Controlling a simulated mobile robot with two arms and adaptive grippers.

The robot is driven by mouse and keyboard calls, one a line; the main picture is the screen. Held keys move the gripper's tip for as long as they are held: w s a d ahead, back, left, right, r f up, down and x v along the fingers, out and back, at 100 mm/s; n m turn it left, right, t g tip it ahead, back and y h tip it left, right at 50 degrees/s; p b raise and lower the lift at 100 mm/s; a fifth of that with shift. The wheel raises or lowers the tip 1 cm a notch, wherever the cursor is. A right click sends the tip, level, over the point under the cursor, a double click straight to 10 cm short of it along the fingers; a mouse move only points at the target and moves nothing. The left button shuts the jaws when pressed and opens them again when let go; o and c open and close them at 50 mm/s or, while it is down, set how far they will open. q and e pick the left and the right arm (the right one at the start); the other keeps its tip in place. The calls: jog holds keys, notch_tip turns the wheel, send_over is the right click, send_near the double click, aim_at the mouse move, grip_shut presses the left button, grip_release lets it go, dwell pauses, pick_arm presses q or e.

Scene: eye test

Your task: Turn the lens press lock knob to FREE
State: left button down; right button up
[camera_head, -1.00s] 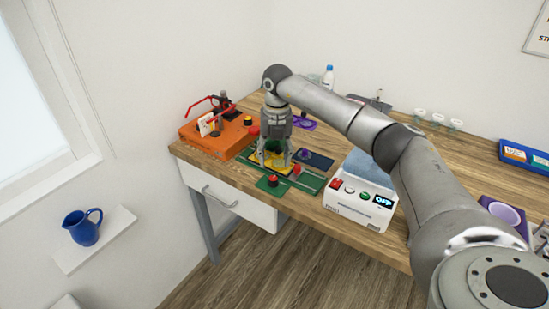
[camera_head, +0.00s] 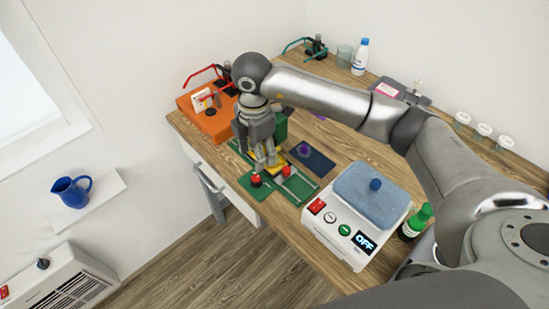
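My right arm comes in from the right, and its gripper (camera_head: 265,166) points down over a small green base with a yellow plate (camera_head: 275,153). The fingertips are close together in this view, and I cannot tell whether they touch or hold anything. A red knob (camera_head: 256,180) stands on the green base (camera_head: 247,187) in front of the fingers. A second red knob (camera_head: 286,171) is just right of them. I cannot tell which of these is the lens press lock knob, and no FREE mark is readable. My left gripper is not in view.
Right of the base are a dark blue plate with a purple knob (camera_head: 304,148) and a white device (camera_head: 340,232) showing OFF. An orange box (camera_head: 207,122) stands at the left. A green bottle (camera_head: 415,221) and a white bottle (camera_head: 360,56) stand on the wooden table.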

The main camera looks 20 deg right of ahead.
jog(key=p, duration=0.2)
send_over(256, 178)
jog(key=f, duration=0.4)
jog(key=shift+s+a, duration=0.2)
jog(key=shift+s, duration=0.1)
jog(key=f, duration=0.5)
jog(key=shift+w+d+f+p, duration=0.25)
jog(key=shift+f+p, duration=0.05)
jog(key=shift+p, duration=0.1)
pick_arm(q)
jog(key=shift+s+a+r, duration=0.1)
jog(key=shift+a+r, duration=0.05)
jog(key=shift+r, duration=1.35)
pick_arm(e)
jog(key=shift+f, duration=0.45)
jog(key=c, duration=1.1)
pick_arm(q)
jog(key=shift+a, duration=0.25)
pick_arm(e)
jog(key=shift+o, duration=0.2)
